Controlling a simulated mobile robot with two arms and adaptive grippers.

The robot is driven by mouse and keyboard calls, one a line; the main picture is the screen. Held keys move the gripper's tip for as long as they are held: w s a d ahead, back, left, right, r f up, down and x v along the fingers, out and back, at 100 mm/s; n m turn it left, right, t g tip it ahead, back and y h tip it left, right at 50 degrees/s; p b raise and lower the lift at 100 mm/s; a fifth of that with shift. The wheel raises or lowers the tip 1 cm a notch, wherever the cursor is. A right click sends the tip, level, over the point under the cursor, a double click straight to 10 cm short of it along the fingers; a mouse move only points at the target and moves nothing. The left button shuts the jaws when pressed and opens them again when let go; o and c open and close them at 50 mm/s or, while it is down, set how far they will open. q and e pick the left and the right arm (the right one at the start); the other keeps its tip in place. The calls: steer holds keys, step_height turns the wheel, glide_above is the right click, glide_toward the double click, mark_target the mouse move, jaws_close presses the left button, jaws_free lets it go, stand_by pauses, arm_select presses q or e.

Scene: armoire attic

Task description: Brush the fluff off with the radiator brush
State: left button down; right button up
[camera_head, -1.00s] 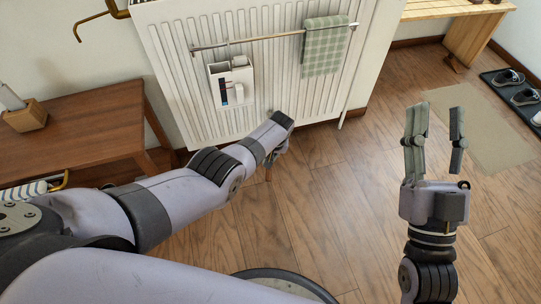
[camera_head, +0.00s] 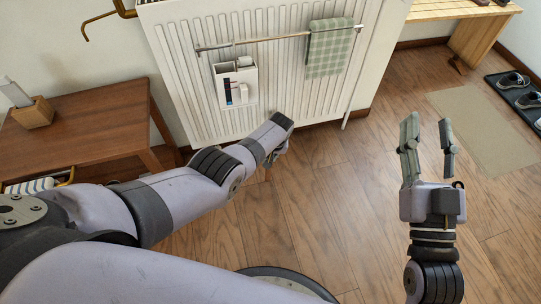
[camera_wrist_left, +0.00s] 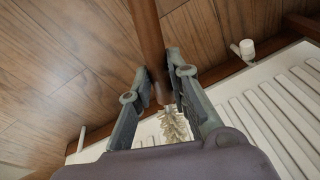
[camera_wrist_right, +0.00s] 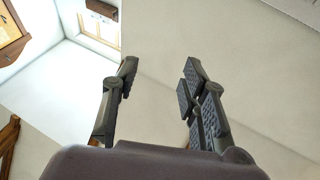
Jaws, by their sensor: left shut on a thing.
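The radiator brush shows in the left wrist view as a brown wooden handle (camera_wrist_left: 149,38) with pale bristles (camera_wrist_left: 173,124). My left gripper (camera_wrist_left: 157,72) is shut on the handle, and the bristles lie between the fingers and my palm. In the head view my left gripper (camera_head: 275,156) is low in front of the white radiator (camera_head: 290,85), mostly hidden by my wrist. I cannot make out any fluff. My right gripper (camera_head: 428,140) is open and empty, raised over the floor at the right; its spread fingers also show in the right wrist view (camera_wrist_right: 158,82).
A rail (camera_head: 280,39) on the radiator carries a checked towel (camera_head: 330,48); a white holder (camera_head: 236,83) hangs below. A wooden table (camera_head: 90,112) stands left, a bench (camera_head: 470,30) and shoes (camera_head: 528,98) right. The floor (camera_head: 345,185) between my arms is clear.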

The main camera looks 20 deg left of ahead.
arm_select(q)
steer(key=shift+s+a+p, duration=0.35)
steer(key=shift+a+p, duration=0.05)
steer(key=shift+p, duration=0.1)
steer(key=shift+s, duration=0.1)
steer(key=shift+s+a+p, duration=0.15)
steer(key=shift+a+p, duration=0.25)
steer(key=shift+a, duration=0.3)
arm_select(e)
step_height(320, 180, down, 8)
steer(key=d+g+h, duration=0.1)
steer(key=g, duration=0.3)
steer(key=shift+w+f+g+h, duration=0.2)
steer(key=shift+g+h, duration=0.1)
steer(key=shift+g, duration=0.1)
arm_select(q)
steer(key=shift+s+a+p, duration=0.4)
steer(key=shift+s+p, duration=0.05)
steer(key=shift+p, duration=0.1)
arm_select(e)
steer(key=f+g, duration=0.1)
steer(key=s+f+g, duration=0.1)
steer(key=f, duration=0.1)
steer(key=d+f+g+h, duration=0.1)
steer(key=shift+s+f, duration=0.3)
steer(key=shift+f, duration=0.05)
